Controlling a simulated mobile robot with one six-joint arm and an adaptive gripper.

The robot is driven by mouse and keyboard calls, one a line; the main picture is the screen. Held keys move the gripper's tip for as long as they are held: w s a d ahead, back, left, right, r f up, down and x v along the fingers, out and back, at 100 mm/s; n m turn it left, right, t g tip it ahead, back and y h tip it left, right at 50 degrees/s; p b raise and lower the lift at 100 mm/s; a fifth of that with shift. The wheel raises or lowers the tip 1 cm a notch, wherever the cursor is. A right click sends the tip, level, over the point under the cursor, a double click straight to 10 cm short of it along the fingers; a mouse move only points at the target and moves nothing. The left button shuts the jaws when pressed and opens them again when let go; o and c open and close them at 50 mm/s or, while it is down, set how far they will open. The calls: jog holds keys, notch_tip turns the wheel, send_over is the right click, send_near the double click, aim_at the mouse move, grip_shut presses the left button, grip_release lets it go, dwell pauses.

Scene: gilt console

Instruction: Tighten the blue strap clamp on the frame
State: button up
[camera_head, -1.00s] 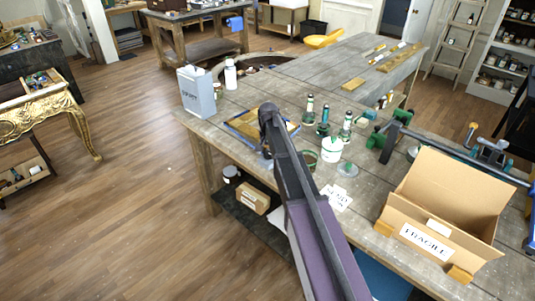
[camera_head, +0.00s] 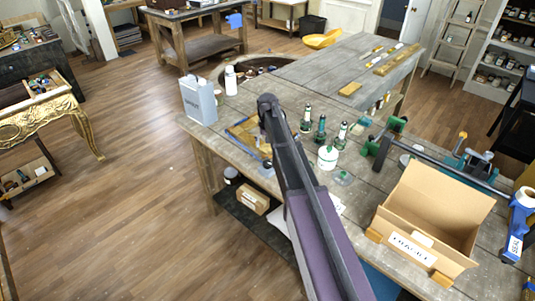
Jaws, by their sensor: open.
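A flat gold-brown frame (camera_head: 244,138) lies on the grey plank workbench (camera_head: 330,80), left of the row of green bottles. A thin blue band, which looks like the strap clamp (camera_head: 236,140), runs along its left edge. My arm crosses the frame's right part and hides it. The strap's tightening part cannot be made out. My dark arm reaches up from the bottom of the picture to a joint over the frame's far side. My gripper is not distinguishable; it seems hidden behind the arm.
Green-capped bottles (camera_head: 320,130) and a white tub (camera_head: 327,157) stand right of my arm. A grey can (camera_head: 198,102) and white bottle (camera_head: 230,80) stand left behind the frame. A bar clamp (camera_head: 430,160), open carton (camera_head: 430,215) and blue tape dispenser (camera_head: 517,222) crowd the right.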

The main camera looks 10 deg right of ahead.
aim_at(267, 162)
jog(key=shift+r+n+p, duration=0.9)
jog(key=shift+r+p, duration=0.4)
jog(key=shift+r, duration=0.65)
jog(key=shift+f, duration=0.2)
notch_tip(267, 162, down, 14)
jog(key=b, duration=1.4)
jog(key=shift+r, duration=0.25)
jog(key=c, duration=1.1)
